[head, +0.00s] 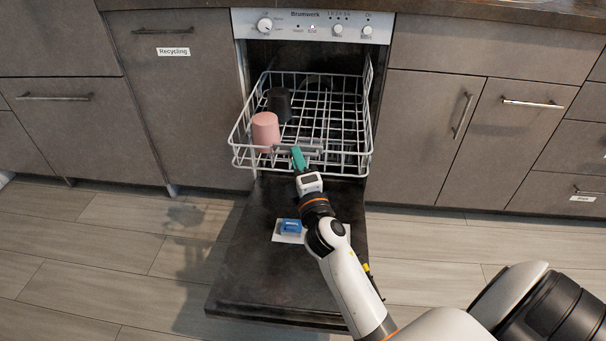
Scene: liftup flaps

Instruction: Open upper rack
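A white wire rack (336,133) with a pink cup (265,131) and a dark grey cup (279,104) stands out of the dishwasher opening, above the lowered door. Both cups are in its left half. My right gripper (298,157) is at the middle of the rack's front edge, its green fingers overlapping the wires there. Whether the fingers are closed around the front rail I cannot tell. My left gripper is not in view.
The dishwasher door (262,262) lies open below the rack, with a blue block-like item (290,226) on a pale patch on it. The control panel (314,25) is above. Closed cabinets flank both sides. The wooden floor at the left is clear.

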